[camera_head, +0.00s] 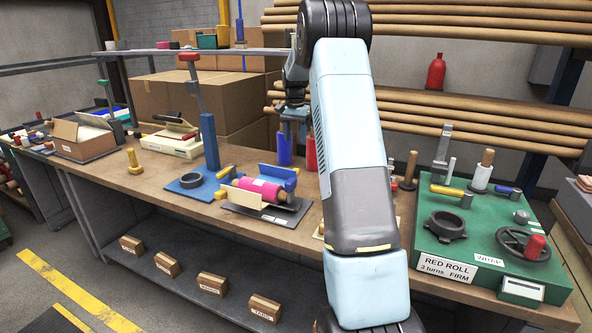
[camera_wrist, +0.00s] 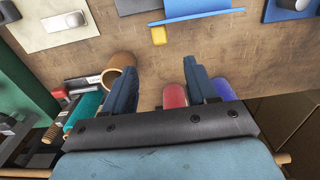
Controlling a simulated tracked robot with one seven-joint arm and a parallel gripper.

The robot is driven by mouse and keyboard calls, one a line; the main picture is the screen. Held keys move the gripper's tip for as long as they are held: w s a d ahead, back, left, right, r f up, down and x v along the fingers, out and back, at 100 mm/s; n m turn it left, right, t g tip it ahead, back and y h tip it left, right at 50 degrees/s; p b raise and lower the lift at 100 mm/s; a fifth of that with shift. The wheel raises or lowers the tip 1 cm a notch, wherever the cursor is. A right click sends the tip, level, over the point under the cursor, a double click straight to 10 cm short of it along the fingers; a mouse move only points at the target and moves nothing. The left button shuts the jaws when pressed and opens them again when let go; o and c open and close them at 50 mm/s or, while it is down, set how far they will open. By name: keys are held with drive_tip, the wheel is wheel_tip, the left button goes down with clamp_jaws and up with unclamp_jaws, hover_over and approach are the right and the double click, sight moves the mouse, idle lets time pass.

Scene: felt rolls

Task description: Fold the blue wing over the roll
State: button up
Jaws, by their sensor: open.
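The pink roll (camera_head: 262,188) lies on a dark base (camera_head: 262,213) on the bench in the head view. The blue wing (camera_head: 279,176) stands tilted up along its far side, and a pale wing (camera_head: 245,196) is on the near side. In the wrist view a blue panel (camera_wrist: 205,15), apparently this wing, shows at the top with a yellow block (camera_wrist: 158,35) by its edge. My gripper (camera_head: 292,118) is above the back of the bench, partly hidden by my arm. In the wrist view my gripper (camera_wrist: 160,70) is open and empty, apart from the wing.
Upright red (camera_head: 310,152) and blue (camera_head: 284,150) rolls stand at the back of the bench, near my gripper. A blue plate with a dark ring (camera_head: 194,180) is left of the roll. A green station (camera_head: 470,215) is at the right. Bare wood shows in front of my fingers.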

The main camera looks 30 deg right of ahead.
sight(295, 169)
wheel_tip(295, 169, down, 14)
idle(0.6)
drive_tip(key=shift+w, duration=0.1)
clamp_jaws()
idle(0.5)
drive_tip(key=shift+d+r, duration=0.1)
